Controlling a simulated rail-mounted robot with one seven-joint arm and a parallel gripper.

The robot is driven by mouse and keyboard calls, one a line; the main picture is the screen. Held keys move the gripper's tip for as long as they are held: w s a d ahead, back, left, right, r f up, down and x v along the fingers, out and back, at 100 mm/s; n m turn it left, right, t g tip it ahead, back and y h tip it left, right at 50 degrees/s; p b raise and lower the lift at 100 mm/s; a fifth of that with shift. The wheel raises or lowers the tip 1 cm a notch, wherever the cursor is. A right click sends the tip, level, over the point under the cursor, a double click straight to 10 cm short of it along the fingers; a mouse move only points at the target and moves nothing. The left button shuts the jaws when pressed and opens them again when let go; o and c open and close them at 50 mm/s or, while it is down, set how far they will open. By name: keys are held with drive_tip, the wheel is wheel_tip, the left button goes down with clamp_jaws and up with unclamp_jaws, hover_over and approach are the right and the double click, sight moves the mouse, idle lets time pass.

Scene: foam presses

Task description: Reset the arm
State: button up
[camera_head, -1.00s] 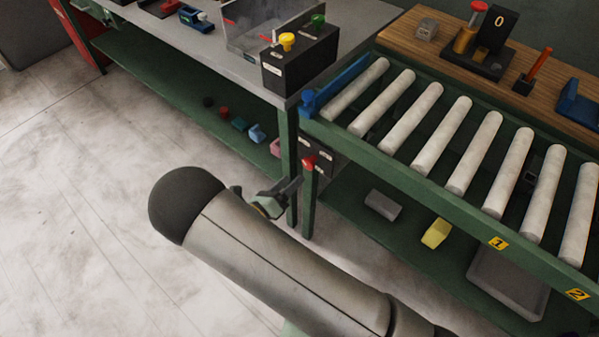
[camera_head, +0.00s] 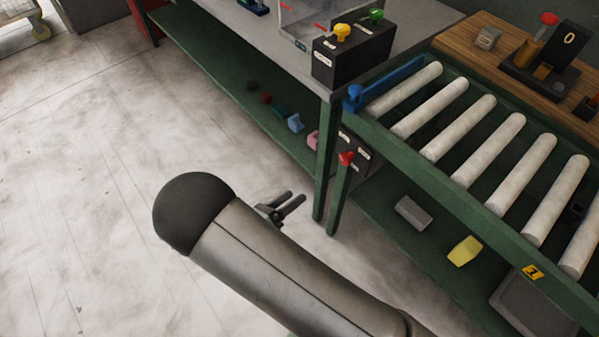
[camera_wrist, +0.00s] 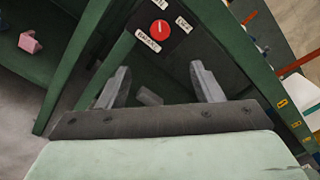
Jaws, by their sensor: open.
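My gripper (camera_head: 291,203) is in the middle of the head view, over the floor beside the green frame legs, partly hidden behind my arm. In the wrist view my gripper (camera_wrist: 160,84) shows two grey fingers spread apart. Nothing is held between them. Beyond the fingers is a dark box with a red knob (camera_wrist: 160,28) and white labels, fixed to the green frame. The same red knob shows in the head view (camera_head: 346,158), right of and above the fingers, apart from them.
A roller conveyor (camera_head: 470,130) on a green frame stands at the right. A grey table (camera_head: 228,28) carries a black box (camera_head: 352,57) with yellow and green knobs. A yellow block (camera_head: 464,251) and a grey block (camera_head: 412,213) lie on the lower shelf. The floor (camera_head: 90,200) at left is clear.

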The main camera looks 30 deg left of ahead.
drive_tip(key=w+d+r+m+g+h+p, duration=0.1)
drive_tip(key=w+d+r+m+g+h, duration=0.15)
drive_tip(key=d+r+m+g, duration=0.65)
drive_tip(key=w+d+r+m+g+h+p, duration=0.1)
drive_tip(key=w+d+r+m+g+p, duration=0.15)
drive_tip(key=d+r+m+g, duration=0.65)
drive_tip(key=s+d+r+m+t+y+p, duration=0.1)
drive_tip(key=s+d+r+m+y, duration=0.2)
drive_tip(key=d+m, duration=0.5)
drive_tip(key=s+d+r+m+t+y, duration=0.1)
drive_tip(key=s+d+r+m+y, duration=0.3)
drive_tip(key=m, duration=1)
drive_tip(key=shift+s+d+y+p, duration=0.35)
drive_tip(key=shift+s+d+y, duration=0.7)
drive_tip(key=shift+d+y, duration=1.25)
drive_tip(key=shift+d+r+h, duration=0.1)
drive_tip(key=shift+d+h, duration=0.1)
drive_tip(key=shift+h, duration=0.05)
